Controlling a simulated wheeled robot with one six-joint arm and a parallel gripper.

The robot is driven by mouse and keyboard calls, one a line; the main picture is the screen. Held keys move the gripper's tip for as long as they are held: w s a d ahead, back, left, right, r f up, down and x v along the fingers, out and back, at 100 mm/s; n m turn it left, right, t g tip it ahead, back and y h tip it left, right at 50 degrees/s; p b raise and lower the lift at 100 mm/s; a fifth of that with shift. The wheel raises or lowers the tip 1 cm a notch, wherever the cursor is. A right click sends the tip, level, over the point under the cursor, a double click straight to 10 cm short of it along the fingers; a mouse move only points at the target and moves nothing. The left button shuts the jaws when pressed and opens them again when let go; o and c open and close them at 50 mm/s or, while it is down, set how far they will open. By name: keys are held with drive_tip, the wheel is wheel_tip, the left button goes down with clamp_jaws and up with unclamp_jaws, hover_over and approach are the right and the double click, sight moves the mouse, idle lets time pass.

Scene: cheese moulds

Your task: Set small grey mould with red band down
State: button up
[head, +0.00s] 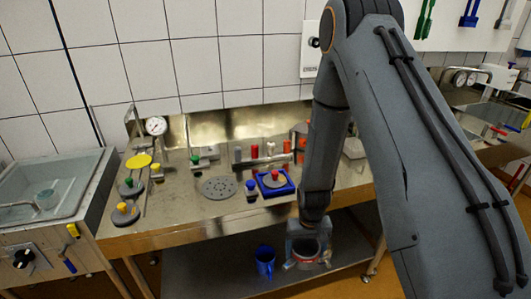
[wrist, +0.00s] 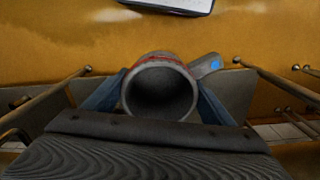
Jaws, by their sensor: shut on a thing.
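The small grey mould with a red band (head: 306,257) is between the fingers of my gripper (head: 307,238) in the head view, over or on the lower shelf (head: 205,275) of the steel table. In the wrist view the mould (wrist: 160,88) shows its round, dark opening toward the camera, with the red band along its far side. The blue fingers of my gripper (wrist: 160,102) are shut on it from left and right. A grey piece with a blue patch (wrist: 207,66) sticks out at its right. I cannot tell whether the mould's underside touches the shelf.
A blue jug (head: 264,260) stands on the lower shelf just left of my gripper. The shelf's left part is clear. The tabletop above holds a blue tray (head: 288,188), a perforated grey disc (head: 219,188) and several weights. A sink (head: 45,190) is at the left.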

drive_tip(key=w+a+r, duration=0.2)
drive_tip(key=w+r, duration=0.2)
drive_tip(key=r, duration=0.8)
drive_tip(key=w+a+r, duration=0.2)
drive_tip(key=w+r, duration=0.2)
drive_tip(key=r, duration=0.8)
drive_tip(key=w+a+r, duration=0.3)
drive_tip(key=w+r, duration=0.1)
drive_tip(key=r, duration=0.8)
drive_tip(key=shift+w+r, duration=0.15)
drive_tip(key=shift+r, duration=0.1)
